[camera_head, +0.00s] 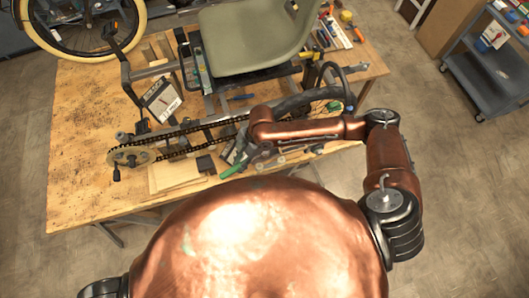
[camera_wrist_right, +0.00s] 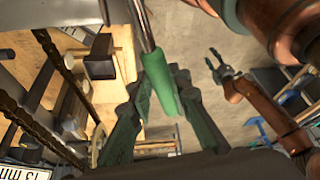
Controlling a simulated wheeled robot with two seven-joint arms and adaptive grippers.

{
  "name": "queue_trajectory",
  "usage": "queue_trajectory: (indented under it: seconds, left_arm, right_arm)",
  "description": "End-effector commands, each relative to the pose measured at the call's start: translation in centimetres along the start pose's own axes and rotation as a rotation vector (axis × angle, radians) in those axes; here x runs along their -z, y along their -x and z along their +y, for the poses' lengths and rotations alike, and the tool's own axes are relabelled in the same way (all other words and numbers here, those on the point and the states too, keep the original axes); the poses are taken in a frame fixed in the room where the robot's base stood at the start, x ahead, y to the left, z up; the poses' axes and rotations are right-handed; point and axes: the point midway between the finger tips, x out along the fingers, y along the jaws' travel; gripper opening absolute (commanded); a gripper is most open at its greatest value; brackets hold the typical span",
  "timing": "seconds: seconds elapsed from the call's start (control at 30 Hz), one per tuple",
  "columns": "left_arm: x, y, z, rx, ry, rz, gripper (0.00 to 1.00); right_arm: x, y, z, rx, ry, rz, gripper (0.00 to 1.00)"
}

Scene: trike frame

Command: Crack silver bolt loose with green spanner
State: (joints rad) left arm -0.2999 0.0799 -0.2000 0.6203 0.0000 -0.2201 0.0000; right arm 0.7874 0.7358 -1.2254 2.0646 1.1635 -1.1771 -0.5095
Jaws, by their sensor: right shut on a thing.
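The green spanner shows its green handle (camera_head: 231,170) at the front of the trike frame (camera_head: 208,122) in the head view. In the right wrist view its green grip (camera_wrist_right: 158,82) lies between the fingers, and its silver shaft runs up out of the picture. My right gripper (camera_head: 241,156) is shut on the spanner; its green fingers also show in the wrist view (camera_wrist_right: 165,95). I cannot make out the silver bolt or whether the spanner's head is on it. My left gripper (camera_wrist_right: 219,66) hangs away from the work, open and empty, in the wrist view.
The wooden table (camera_head: 85,150) bears the frame, with its chain and chainring (camera_head: 131,156). The seat (camera_head: 255,38) stands above. Tools lie at the back right. A grey cart (camera_head: 488,75) stands on the floor at right.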

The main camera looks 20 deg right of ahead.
Motion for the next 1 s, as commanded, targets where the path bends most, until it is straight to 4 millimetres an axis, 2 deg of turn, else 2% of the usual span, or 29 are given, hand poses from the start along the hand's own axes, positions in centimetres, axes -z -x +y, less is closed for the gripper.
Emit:
queue_trajectory:
  seconds: [0.27, 1.0]
  left_arm:
    - [0.0, 0.0, 0.0, 0.000, 0.000, 0.000, 0.40]
    - [0.0, 0.0, 0.0, 0.000, 0.000, 0.000, 0.40]
  right_arm:
    - [0.0, -0.1, -0.7, 0.023, 0.045, 0.001, 0.00]
    - [-0.2, 0.0, 1.4, -0.049, -0.118, -0.001, 0.00]
